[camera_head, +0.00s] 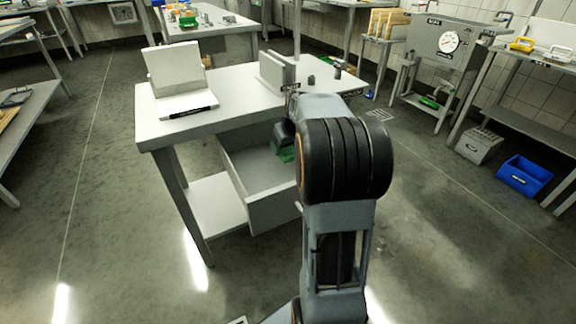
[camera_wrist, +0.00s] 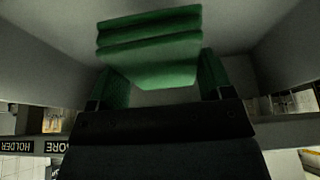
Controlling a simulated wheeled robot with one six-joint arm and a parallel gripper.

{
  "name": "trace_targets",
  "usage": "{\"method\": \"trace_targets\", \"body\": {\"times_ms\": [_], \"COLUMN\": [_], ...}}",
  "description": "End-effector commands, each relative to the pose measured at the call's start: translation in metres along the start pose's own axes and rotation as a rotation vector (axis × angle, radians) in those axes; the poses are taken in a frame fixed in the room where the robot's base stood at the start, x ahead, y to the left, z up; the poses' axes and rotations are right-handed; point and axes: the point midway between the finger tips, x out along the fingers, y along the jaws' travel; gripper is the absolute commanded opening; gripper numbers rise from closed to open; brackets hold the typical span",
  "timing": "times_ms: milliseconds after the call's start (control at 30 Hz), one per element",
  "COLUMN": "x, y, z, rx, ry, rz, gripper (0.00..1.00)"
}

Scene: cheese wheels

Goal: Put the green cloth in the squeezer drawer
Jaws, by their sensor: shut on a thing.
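The green cloth (camera_wrist: 150,45) is a folded, layered bundle at the tips of my gripper (camera_wrist: 160,80) in the wrist view. My gripper is shut on it. In the head view, a bit of the cloth (camera_head: 284,154) shows below my gripper, over the inside of an open drawer (camera_head: 274,211). Pale drawer walls (camera_wrist: 38,55) surround the cloth in the wrist view. I cannot tell whether the cloth touches the drawer's floor. My arm hides the drawer's right side. No label naming the drawer is readable in the head view.
The drawer hangs under a white table (camera_head: 232,98). On its top are a white folded stand (camera_head: 182,85), an upright pale block (camera_head: 276,72) and small dark items. A lower shelf (camera_head: 212,203) is left of the drawer. A blue bin (camera_head: 524,177) lies on the floor at right.

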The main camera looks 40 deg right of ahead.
Motion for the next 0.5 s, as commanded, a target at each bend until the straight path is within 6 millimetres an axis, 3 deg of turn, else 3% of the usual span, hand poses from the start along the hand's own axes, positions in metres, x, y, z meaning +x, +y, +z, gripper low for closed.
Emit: {"method": "trace_targets", "body": {"times_ms": [500], "x": [0.056], "y": [0.0], "z": [0.023], "rx": [-0.001], "ry": [-0.001], "rz": [0.0], "gripper": [0.47]}}
